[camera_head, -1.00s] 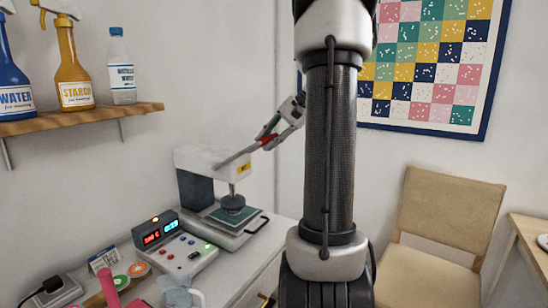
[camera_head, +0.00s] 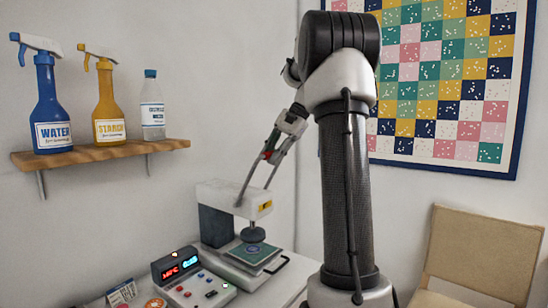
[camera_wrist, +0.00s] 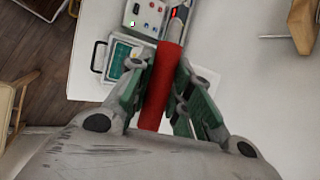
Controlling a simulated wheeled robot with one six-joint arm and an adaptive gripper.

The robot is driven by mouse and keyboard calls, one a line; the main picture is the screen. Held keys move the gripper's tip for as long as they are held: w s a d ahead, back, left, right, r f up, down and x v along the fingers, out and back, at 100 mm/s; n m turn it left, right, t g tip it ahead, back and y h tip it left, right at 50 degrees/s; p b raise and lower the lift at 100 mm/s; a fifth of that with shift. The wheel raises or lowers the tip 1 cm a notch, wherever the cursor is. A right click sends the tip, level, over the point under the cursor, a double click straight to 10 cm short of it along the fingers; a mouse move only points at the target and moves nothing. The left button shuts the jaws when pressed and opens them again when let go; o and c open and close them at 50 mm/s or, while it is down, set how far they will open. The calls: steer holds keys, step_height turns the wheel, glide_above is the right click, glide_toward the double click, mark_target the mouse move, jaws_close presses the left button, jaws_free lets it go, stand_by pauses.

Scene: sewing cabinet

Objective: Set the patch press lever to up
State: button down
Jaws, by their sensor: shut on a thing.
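The patch press (camera_head: 216,196) stands on the white cabinet top, with a grey body and a yellow label. Its lever (camera_head: 250,184) slants steeply up and to the right, ending in a red grip. My gripper (camera_head: 270,153) is shut on this grip, which also shows as a red bar between the fingers in the wrist view (camera_wrist: 164,75). The dark round press head (camera_head: 252,234) hangs above the green pad (camera_head: 254,252), with a visible gap between them. My fingers partly hide the grip in the head view.
A control box (camera_head: 190,280) with lit red and blue displays sits in front of the press. A wooden shelf (camera_head: 100,154) holds a blue bottle (camera_head: 50,100), a yellow bottle (camera_head: 108,100) and a clear bottle (camera_head: 152,105). A tan chair (camera_head: 482,250) stands at right.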

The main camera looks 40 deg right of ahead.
steer(key=shift+w+r, duration=0.15)
steer(key=shift+r, duration=0.05)
steer(key=c, duration=1.3)
jaws_free()
steer(key=shift+a, duration=0.1)
steer(key=v, duration=1.2)
steer(key=shift+f, duration=0.1)
